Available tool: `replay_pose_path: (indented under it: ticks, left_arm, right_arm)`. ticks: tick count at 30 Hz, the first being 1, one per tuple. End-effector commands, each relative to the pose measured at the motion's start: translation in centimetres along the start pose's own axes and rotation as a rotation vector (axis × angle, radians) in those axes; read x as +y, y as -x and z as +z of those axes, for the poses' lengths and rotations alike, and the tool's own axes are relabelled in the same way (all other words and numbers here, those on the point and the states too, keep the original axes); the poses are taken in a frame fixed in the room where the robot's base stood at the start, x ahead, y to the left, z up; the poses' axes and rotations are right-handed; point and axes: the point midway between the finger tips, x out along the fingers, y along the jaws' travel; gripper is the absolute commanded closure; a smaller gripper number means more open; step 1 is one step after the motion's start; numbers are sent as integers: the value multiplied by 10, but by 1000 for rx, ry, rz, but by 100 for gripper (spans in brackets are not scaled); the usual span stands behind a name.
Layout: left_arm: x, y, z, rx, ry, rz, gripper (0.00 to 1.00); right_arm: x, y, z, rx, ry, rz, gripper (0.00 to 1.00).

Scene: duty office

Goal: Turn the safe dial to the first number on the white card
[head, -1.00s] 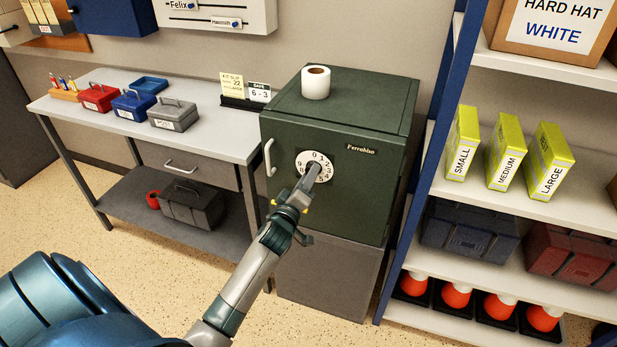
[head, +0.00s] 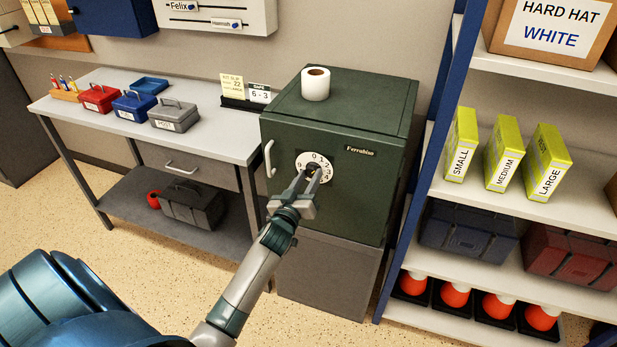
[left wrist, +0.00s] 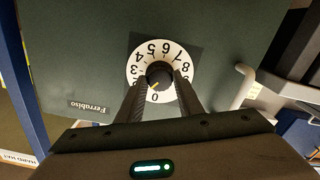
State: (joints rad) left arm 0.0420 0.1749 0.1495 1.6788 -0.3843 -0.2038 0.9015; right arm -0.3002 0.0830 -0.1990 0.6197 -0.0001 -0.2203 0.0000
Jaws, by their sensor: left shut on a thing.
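The white dial (head: 303,160) is on the front of the dark green safe (head: 375,185), with numbers around a dark centre knob (left wrist: 159,72). My left gripper (head: 313,173) is at the dial, and its two fingers are shut on the knob, one on each side. In the left wrist view the dial (left wrist: 133,70) appears upside down, and a yellow mark on the knob points near 0, toward its left side. The fingers cover some numbers. The white card (head: 260,93) reads "SAFE 6 - 3" and stands at the table's right end. My right gripper is out of view.
A paper roll (head: 316,84) stands on the safe. The safe's handle (head: 268,158) is left of the dial. The table (head: 215,137) at left holds small toolboxes and a yellow slip (head: 233,88). A shelf rack (head: 455,195) stands close at right.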

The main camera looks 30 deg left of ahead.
Motion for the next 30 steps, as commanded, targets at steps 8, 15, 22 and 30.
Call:
replay_pose_path:
  ticks: [8, 15, 22, 30]
  left_arm:
    - [0, 0, -1, 0, -264, -1, 89]
    - [0, 0, -1, 0, -493, 0, 89]
    - [1, 0, -1, 1, -712, 0, 89]
    - [1, 0, -1, 2, -969, 0, 89]
  right_arm:
    - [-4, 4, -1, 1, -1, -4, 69]
    - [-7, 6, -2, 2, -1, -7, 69]
    - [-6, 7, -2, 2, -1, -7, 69]
    - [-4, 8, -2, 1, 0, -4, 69]
